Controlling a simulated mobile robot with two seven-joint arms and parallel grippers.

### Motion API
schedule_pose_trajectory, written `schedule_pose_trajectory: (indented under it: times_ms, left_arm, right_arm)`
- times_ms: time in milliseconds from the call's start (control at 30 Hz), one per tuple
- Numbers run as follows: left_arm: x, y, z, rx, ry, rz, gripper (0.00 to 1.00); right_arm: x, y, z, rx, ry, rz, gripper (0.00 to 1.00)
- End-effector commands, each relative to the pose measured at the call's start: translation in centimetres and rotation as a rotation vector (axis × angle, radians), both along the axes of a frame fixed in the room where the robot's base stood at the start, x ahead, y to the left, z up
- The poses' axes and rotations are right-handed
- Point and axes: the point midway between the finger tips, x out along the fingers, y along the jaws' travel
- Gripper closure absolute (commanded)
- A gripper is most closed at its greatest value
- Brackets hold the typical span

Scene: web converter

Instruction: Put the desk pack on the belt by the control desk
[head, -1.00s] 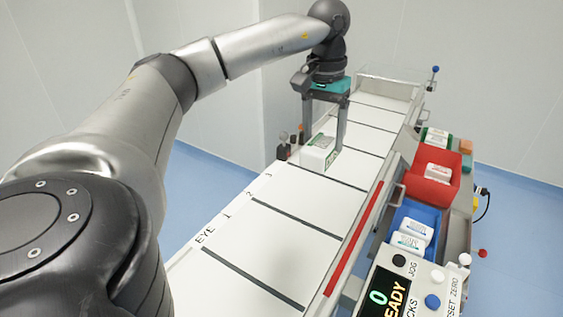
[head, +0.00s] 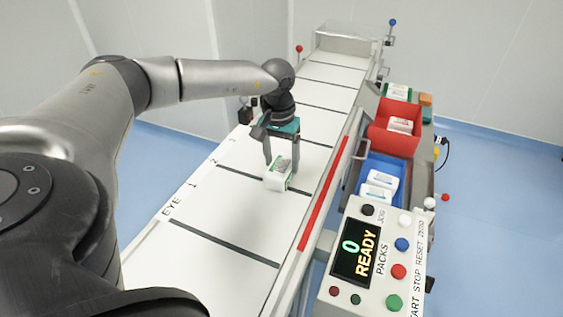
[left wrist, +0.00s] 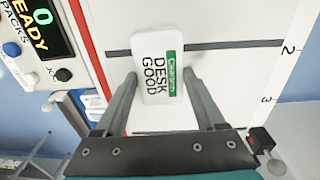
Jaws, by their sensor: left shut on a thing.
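In the left wrist view the pack (left wrist: 157,63) reads "DESK GOOD", with a gripper finger (left wrist: 160,82) along each side. The pack is over the white belt (head: 215,209), overlapping a dark cross line near mark 2. I cannot tell whether it touches the belt. The control desk (head: 374,212) stands right of the belt, its display reading "0 READY". My right gripper is not in view.
A red bin (head: 385,145) and a blue bin (head: 365,172) with white packs stand right of the belt. A red strip (head: 322,193) runs along the belt's right edge. A clear guard (head: 346,42) stands at the far end. The rest of the belt is bare.

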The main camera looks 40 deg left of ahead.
Motion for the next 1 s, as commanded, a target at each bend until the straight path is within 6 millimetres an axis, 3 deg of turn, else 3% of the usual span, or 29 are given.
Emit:
schedule_pose_trajectory:
  times_ms: [100, 467, 500, 700, 1000]
  left_arm:
    - [0.04, 0.02, -1.0, 0.001, -0.002, 0.001, 0.92]
    - [0.04, 0.02, -1.36, 0.001, -0.002, 0.001, 0.92]
    - [0.01, 0.03, -1.28, 0.0, -0.001, 0.001, 0.24]
    - [0.01, 0.03, -1.24, 0.0, -0.001, 0.001, 0.01]
    - [0.04, 0.04, -1.0, 0.001, -0.002, 0.001, 0.0]
  right_arm:
    - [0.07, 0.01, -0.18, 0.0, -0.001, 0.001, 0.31]
    - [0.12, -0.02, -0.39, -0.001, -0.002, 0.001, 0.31]
    - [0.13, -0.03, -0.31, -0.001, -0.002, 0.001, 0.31]
    - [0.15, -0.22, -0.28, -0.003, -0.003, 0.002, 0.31]
    - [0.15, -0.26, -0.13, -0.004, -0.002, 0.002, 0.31]
